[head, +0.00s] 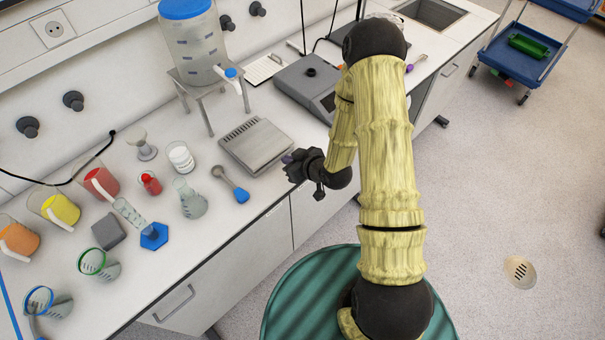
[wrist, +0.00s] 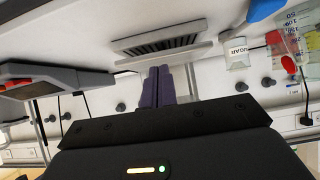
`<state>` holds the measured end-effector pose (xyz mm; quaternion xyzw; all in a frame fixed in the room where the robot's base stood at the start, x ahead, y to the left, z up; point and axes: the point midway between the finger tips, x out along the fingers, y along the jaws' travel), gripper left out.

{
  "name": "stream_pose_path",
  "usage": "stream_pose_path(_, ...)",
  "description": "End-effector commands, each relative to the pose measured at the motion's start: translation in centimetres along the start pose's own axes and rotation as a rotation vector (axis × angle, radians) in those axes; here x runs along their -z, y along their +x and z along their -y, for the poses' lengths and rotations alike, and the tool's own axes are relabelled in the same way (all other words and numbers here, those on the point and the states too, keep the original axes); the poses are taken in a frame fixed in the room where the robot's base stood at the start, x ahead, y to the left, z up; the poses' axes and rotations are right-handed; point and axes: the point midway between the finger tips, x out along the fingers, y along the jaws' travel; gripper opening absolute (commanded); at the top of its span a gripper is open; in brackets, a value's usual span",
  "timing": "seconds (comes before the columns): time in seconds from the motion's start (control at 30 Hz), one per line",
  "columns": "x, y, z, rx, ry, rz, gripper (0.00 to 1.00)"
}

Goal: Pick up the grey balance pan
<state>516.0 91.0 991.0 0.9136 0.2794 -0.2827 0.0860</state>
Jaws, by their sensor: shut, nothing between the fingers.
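A flat grey slab (head: 262,150) with a slotted strip lies on the bench in the middle; it looks like the grey balance pan, though I cannot be sure. It also shows in the wrist view (wrist: 190,52), beyond the fingertips. My gripper (head: 288,158) is just right of the slab near the bench's front edge, its purple fingers pointing towards it. In the wrist view the fingers (wrist: 158,86) are together and empty. Whether they touch the slab cannot be told. A dark grey balance-like device (head: 308,86) with a black knob stands behind.
A blue-tipped scoop (head: 232,185), a flask (head: 189,199) and a white jar (head: 181,158) stand left of the slab. A small grey square block (head: 108,232) lies further left among beakers. A dispenser on a stand (head: 196,77) rises behind.

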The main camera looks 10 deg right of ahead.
Motion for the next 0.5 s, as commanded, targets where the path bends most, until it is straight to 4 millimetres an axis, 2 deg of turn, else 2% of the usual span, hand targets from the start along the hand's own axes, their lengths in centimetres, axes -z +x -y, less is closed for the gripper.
stream_pose_path(0.1, -1.8, -1.9, -0.1, -0.002, 0.002, 0.002, 0.00)
stream_pose_path(0.3, -3.2, -4.3, -0.1, -0.003, 0.001, 0.000, 0.00)
stream_pose_path(0.5, -3.4, -4.9, 0.0, 0.000, 0.000, 0.000, 0.00)
